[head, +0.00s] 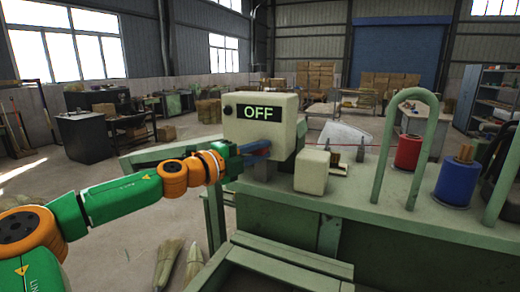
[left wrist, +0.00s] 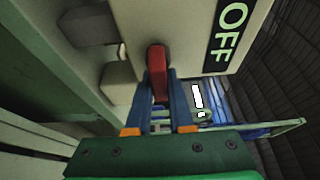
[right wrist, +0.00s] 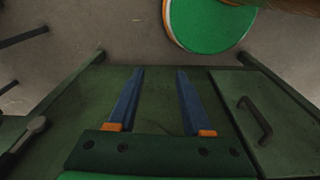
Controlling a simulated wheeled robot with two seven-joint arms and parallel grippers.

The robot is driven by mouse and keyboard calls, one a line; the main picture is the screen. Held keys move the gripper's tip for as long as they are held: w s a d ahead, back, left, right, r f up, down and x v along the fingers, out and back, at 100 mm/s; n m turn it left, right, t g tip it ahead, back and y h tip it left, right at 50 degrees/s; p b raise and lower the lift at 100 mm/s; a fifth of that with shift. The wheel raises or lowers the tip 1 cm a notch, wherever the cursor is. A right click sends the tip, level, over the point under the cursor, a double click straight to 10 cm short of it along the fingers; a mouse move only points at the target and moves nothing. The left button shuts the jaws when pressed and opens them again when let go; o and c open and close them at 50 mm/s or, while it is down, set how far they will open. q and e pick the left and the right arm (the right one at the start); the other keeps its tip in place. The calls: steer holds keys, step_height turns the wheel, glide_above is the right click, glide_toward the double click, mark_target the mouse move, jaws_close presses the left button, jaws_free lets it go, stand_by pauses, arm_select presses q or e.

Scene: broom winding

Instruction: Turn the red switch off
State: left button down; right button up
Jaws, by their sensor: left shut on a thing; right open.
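The cream control box (head: 285,125) stands on the green machine, and its black display (head: 259,112) reads OFF. The red switch (left wrist: 157,72) sticks out from the box in the left wrist view, between the blue fingers of my left gripper (left wrist: 160,85). My left gripper (head: 258,150) reaches the lower front of the box in the head view and is shut on the switch, which it mostly hides there. My right gripper (right wrist: 155,85) is open and empty in front of a dark green panel; it does not show in the head view.
The green machine top (head: 345,198) carries a cream block (head: 311,171), a red spool (head: 408,151), a blue spool (head: 456,182) and tall green hoops. A green bench frame (head: 290,262) is in front. Brooms (head: 168,264) stand on the floor below my left arm.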

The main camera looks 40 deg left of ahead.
mark_target(255, 153)
arm_select(q)
steer(key=shift+f, duration=0.1)
steer(key=c, duration=0.8)
jaws_free()
steer(key=shift+s, duration=0.1)
steer(key=s+b, duration=0.6)
steer(key=shift+s+a+f, duration=0.1)
steer(key=shift+s+a, duration=0.05)
steer(key=shift+a, duration=0.1)
steer(key=shift+s+r, duration=0.2)
steer(key=shift+s, duration=0.2)
steer(key=shift+w, duration=0.15)
